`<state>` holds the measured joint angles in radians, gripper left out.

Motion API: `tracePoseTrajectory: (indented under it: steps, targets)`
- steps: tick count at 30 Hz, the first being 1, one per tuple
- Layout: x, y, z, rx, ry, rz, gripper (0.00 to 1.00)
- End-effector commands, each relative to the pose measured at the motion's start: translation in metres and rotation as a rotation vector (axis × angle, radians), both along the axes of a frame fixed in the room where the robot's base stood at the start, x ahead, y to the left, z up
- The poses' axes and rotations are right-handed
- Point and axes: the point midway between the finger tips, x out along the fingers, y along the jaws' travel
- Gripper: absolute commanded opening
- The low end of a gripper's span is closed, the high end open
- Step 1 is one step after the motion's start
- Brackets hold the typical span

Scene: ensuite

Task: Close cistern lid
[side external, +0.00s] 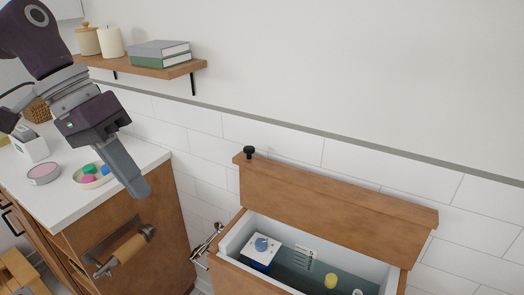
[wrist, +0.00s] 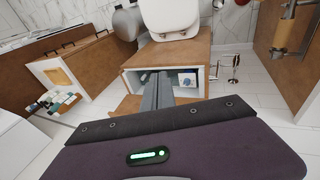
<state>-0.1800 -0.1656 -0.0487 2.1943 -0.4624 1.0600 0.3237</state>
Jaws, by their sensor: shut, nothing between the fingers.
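The wooden cistern lid (side external: 330,205) stands raised along the back of the cistern, against the tiled wall. A black knob (side external: 249,152) is at its upper left corner. The wooden cistern box (side external: 226,268) is open below it; its white-walled inside shows a white and blue unit with a dial (side external: 262,250) and yellow-capped parts (side external: 331,281). My gripper (side external: 140,188) is shut and empty, left of the lid and apart from it, pointing down. In the wrist view its shut fingers (wrist: 157,76) overlap the open cistern (wrist: 190,65) and hide part of it.
A white counter (side external: 60,189) with a dish of coloured pieces (side external: 93,175) stands at left. A wall shelf (side external: 150,68) with books (side external: 160,53) is above. A paper holder (side external: 128,249) sticks out from the cabinet; a metal sprayer (side external: 207,243) is beside the cistern. Space above the cistern is clear.

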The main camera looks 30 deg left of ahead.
Motion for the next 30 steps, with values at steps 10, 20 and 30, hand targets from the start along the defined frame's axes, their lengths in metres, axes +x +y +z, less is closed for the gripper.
tracePoseTrajectory:
  steps: [10,20,30]
  targets:
    - [0.233,0.044,-0.058,-0.846,0.039,0.153,0.00]
    - [0.310,0.132,-0.126,-1.170,-0.200,0.366,0.00]
    - [0.340,0.079,-0.128,-1.170,-0.199,0.362,0.00]
